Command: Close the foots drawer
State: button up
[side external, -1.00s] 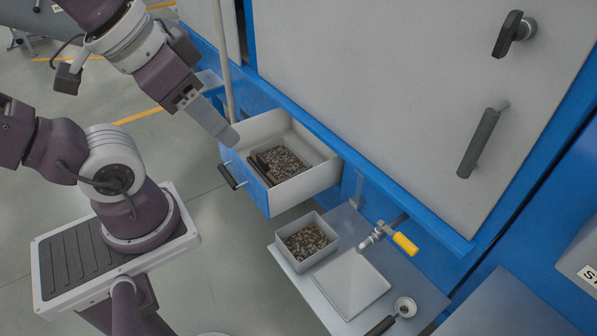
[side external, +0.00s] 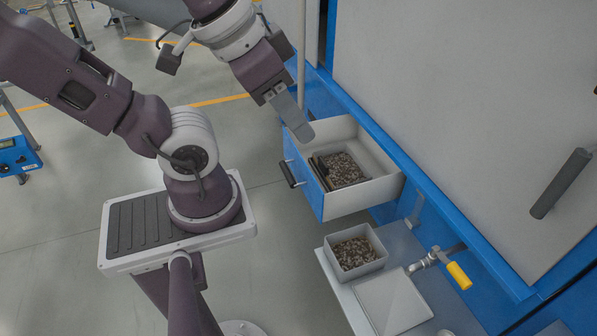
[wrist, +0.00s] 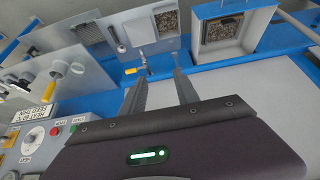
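The foots drawer (side external: 378,190) is pulled out of the blue machine, with a blue front, pale inner walls and a dark handle (side external: 288,174). Dark brown granules and a dark scraper-like piece lie inside. In the wrist view, the drawer (wrist: 203,50) is at upper right. My gripper (side external: 303,138) is above the far front corner of the drawer, pointing down; I cannot tell its exact height. The wrist view shows its two fingers (wrist: 158,80) apart with nothing between them, so it is open. It appears clear of the handle.
A grey bin of granules (side external: 356,253) and a pale square plate (side external: 395,300) sit on a shelf just below and right of the drawer. A yellow-handled valve (side external: 457,274) is beside them. A vertical pole (side external: 301,50) stands behind my gripper. The floor before the drawer is clear.

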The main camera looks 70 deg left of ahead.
jog(key=w+a, duration=0.1)
jog(key=w, duration=0.1)
jog(key=w+a+f+n, duration=0.1)
jog(key=w+a, duration=0.1)
jog(key=w+a+f+n+y, duration=0.1)
jog(key=w, duration=0.1)
jog(key=shift+w+a, duration=0.2)
jog(key=shift+w, duration=0.05)
grip_shut()
jog(key=w+a+f+n+y, duration=0.2)
jog(key=w+a+f+n, duration=0.5)
jog(key=a+f, duration=0.6)
jog(key=a+f+n+y, duration=0.1)
jog(key=a+f+n, duration=0.1)
jog(key=a+f, duration=0.75)
jog(key=s+a+f+n, duration=0.2)
jog(key=s+f+n, duration=0.4)
jog(key=s+f, duration=0.4)
send_near(303, 173)
jog(key=shift+y, duration=0.3)
jog(key=f, duration=0.1)
jog(key=s+a+f, duration=0.1)
jog(key=s+f, duration=0.1)
jog(key=f, duration=0.1)
jog(key=shift+a+f, duration=0.15)
jog(key=shift+a, duration=0.05)
jog(key=w, duration=0.4)
jog(key=shift+f, duration=0.1)
jog(key=shift+w, duration=0.1)
